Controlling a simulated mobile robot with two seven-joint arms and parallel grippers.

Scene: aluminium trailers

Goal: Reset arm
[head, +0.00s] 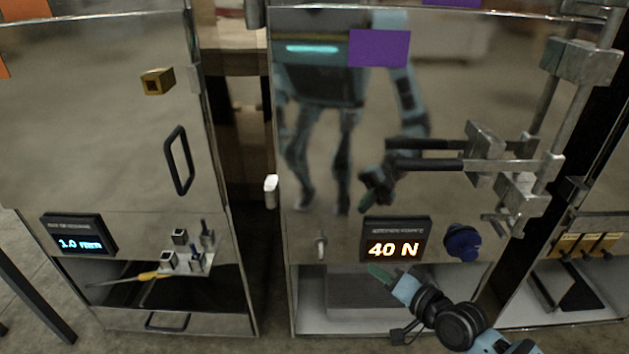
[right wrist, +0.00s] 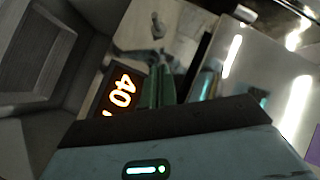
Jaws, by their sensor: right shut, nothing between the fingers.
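My right arm comes in from the bottom right of the head view. Its gripper (head: 378,272) has green fingertips and is in front of the lower opening of the middle trailer, just below the display reading 40 N (head: 395,247). The right wrist view shows the green fingers (right wrist: 161,87) shut together with nothing between them, beside the same display (right wrist: 120,93). My left gripper is not in view; the robot figure on the shiny panel is a reflection.
The middle trailer has a blue knob (head: 462,242), a small toggle (head: 320,247) and a clamp-like latch with a dark handle (head: 430,164). The left trailer has a door handle (head: 179,160), a display (head: 80,237) and a yellow-handled screwdriver (head: 145,277). A gap separates the two trailers.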

